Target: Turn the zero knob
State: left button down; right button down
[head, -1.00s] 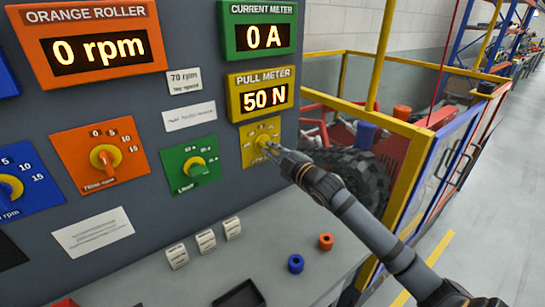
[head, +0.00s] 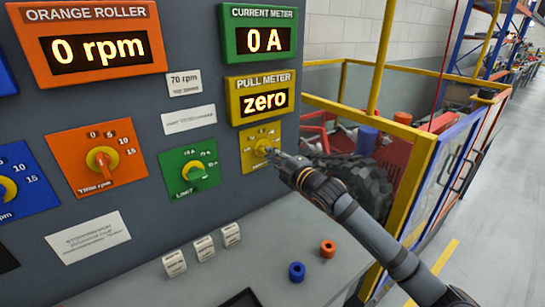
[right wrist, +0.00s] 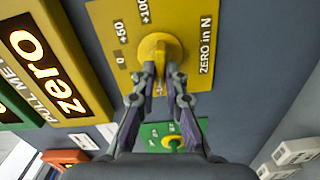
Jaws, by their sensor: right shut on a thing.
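The zero knob (right wrist: 159,58) is yellow, on a yellow plate (right wrist: 113,20) marked "ZERO in N" with 0, +50 and +100 in the right wrist view. In the head view the knob (head: 262,147) sits on its plate under the pull meter (head: 263,98), which reads "zero". My right gripper (right wrist: 159,80) is shut on the knob's grip bar, a finger on each side. It also shows in the head view (head: 273,154), reaching in from the lower right. The fingers hide part of the knob. My left gripper is not in view.
The green knob plate (head: 189,170) and orange knob plate (head: 97,158) are left of the zero knob. The current meter (head: 258,34) reads 0 A. A yellow frame (head: 412,170) stands right.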

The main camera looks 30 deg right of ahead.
jog(key=shift+f, duration=0.1)
jog(key=c, duration=1.4)
grip_release()
